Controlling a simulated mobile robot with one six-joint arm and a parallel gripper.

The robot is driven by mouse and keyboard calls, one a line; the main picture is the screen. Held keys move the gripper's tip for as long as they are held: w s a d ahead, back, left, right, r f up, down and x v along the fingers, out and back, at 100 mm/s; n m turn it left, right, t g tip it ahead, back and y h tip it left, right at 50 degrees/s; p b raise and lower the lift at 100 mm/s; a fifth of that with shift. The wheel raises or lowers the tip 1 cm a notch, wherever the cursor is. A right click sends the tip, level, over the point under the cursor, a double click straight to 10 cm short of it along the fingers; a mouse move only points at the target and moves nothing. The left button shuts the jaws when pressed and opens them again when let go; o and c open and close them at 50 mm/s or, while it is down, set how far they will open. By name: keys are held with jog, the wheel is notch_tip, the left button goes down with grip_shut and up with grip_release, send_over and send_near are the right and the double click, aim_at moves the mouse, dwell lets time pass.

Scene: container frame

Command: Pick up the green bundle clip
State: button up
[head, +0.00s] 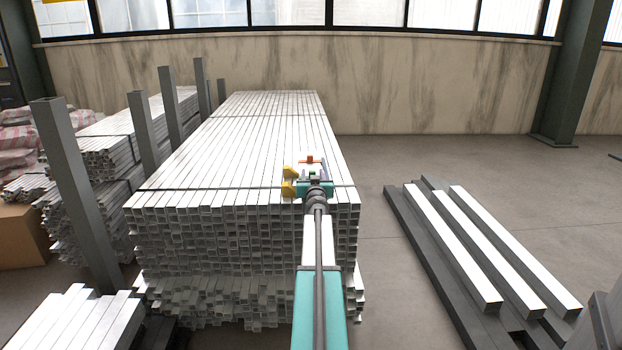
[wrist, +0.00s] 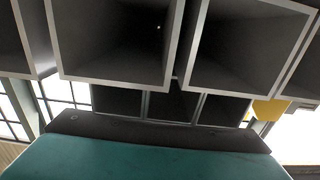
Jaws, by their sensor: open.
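A small green piece (head: 312,175), which looks like the green bundle clip, shows on top of the stack of metal tubes (head: 240,150), just beyond my gripper in the head view. Part of it is hidden. My teal gripper (head: 314,184) is open over the stack's front edge, close to the green piece. Whether they touch cannot be told. In the wrist view my teal gripper body (wrist: 150,158) fills the bottom, under open tube ends (wrist: 110,40). No green clip and no fingertips show clearly there.
Yellow pieces (head: 289,188) lie left of my gripper; one yellow piece shows in the wrist view (wrist: 268,110). An orange piece (head: 310,160) lies just beyond the green one. Grey posts (head: 75,190) stand left of the stack. White-topped beams (head: 480,240) lie right, past open floor.

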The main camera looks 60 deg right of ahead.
jog(key=shift+c, duration=0.5)
grip_shut()
jog(key=shift+r, duration=0.2)
notch_tip(320, 180, up, 4)
jog(key=p, duration=0.3)
jog(key=shift+f, duration=0.2)
jog(key=s+a+r, duration=0.1)
jog(key=s+a, duration=0.9)
jog(key=s, duration=0.2)
jog(key=shift+s+b, duration=0.25)
jog(key=shift+b, duration=0.05)
dwell(0.4)
